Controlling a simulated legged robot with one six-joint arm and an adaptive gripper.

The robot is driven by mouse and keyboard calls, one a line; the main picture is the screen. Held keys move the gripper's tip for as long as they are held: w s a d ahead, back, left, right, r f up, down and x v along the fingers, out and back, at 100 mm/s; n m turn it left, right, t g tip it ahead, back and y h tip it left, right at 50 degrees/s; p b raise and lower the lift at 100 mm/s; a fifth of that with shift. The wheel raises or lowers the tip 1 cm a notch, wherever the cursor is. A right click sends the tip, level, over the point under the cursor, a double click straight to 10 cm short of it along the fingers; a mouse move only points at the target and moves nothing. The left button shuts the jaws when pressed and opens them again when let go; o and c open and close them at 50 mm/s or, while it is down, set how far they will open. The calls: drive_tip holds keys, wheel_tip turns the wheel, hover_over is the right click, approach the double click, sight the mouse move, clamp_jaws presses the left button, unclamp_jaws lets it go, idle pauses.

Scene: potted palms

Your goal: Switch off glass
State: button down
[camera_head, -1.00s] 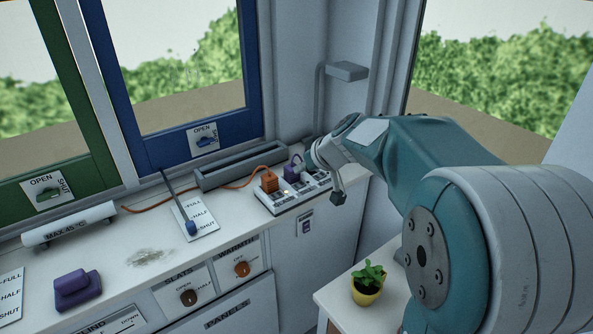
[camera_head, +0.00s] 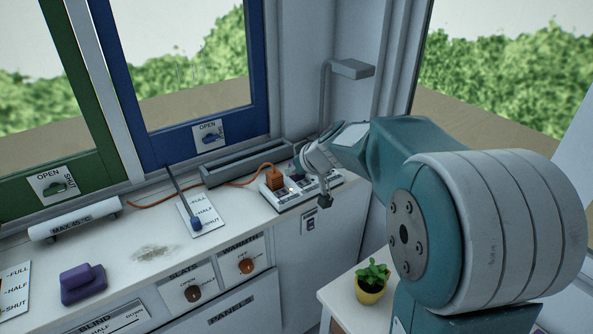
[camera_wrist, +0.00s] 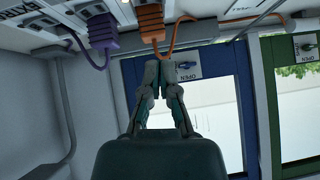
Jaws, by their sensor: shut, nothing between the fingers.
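A pale power strip (camera_head: 285,203) with a row of switches lies at the right end of the counter. An orange plug (camera_head: 276,180) with an orange cord sits in it. In the wrist view, which is upside down, the orange plug (camera_wrist: 150,22) and a purple plug (camera_wrist: 101,31) show at the top. My gripper (camera_head: 302,170) is over the strip, just right of the orange plug, and hides most of the purple plug in the head view. In the wrist view my gripper (camera_wrist: 168,62) is shut and empty, fingertips near the orange plug. No label reading "glass" is legible.
A grey trough (camera_head: 240,163) runs behind the strip, below the blue window frame (camera_head: 180,147). A slider lever (camera_head: 196,224), a purple block (camera_head: 82,284) and knobs are to the left. A potted plant (camera_head: 371,284) stands on a small table at lower right.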

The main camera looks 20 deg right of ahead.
sight(279, 193)
drive_tip(key=x, duration=0.5)
drive_tip(key=shift+a+f, duration=0.1)
drive_tip(key=f, duration=0.3)
drive_tip(key=shift+w+a+f, duration=0.1)
drive_tip(key=shift+a+f, duration=0.05)
drive_tip(key=shift+a, duration=0.05)
drive_tip(key=shift+f, duration=0.4)
drive_tip(key=shift+a+f, duration=0.1)
drive_tip(key=shift+f, duration=0.25)
